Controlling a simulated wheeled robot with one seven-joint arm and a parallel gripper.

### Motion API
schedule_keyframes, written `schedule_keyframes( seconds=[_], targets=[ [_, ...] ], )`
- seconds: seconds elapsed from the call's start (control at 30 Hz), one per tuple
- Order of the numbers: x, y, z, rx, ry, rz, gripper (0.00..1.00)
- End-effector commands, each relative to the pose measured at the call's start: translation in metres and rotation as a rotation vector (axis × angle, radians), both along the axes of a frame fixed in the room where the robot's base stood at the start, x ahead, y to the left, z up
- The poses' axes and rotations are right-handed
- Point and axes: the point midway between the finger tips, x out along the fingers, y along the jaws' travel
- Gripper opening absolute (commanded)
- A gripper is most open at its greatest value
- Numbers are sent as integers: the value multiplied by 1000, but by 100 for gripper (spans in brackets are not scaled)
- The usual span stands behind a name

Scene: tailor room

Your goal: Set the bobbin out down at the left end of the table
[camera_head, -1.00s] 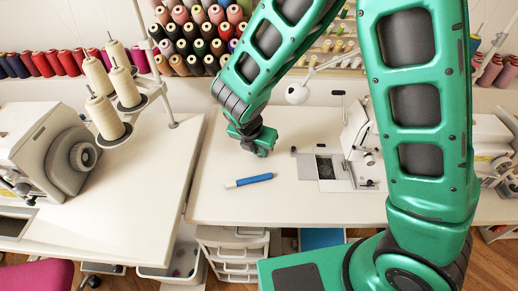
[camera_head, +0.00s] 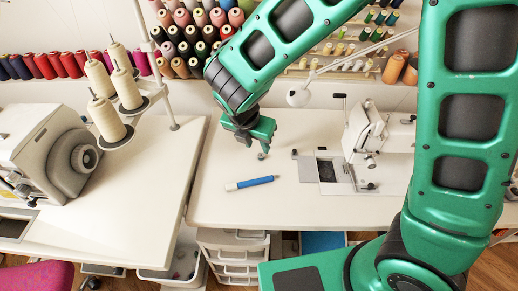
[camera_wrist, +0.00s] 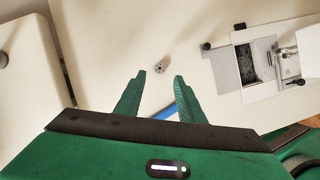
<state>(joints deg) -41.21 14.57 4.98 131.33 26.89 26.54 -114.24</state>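The bobbin (camera_head: 262,156) is a small grey metal piece on the white table (camera_head: 300,209). It lies between the blue-handled tool and the sewing machine plate. It also shows in the wrist view (camera_wrist: 159,67), just beyond and between my fingertips, with clear space on both sides. My gripper (camera_head: 262,142) is above the bobbin in the head view, apart from it. In the wrist view its two green fingers (camera_wrist: 159,76) are spread and hold nothing. The table's left end is bare beside the gap to the other table.
A blue and white tool (camera_head: 249,183) lies to the bobbin's lower left. A sewing machine (camera_head: 375,135) stands to the right. A white thread stand with cream cones (camera_head: 106,118) and another machine (camera_head: 50,150) are on the left table. Thread racks line the back wall.

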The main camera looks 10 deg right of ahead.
Motion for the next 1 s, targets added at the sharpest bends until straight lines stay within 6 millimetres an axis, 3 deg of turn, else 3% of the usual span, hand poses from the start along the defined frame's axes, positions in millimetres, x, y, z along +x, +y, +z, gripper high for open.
schedule_keyframes(
  seconds=[0.1,0.33,1.0],
  targets=[
    [-7,5,21,2,-3,0,35],
    [-15,11,44,2,-1,1,35],
    [-16,11,48,0,0,0,35]
  ],
)
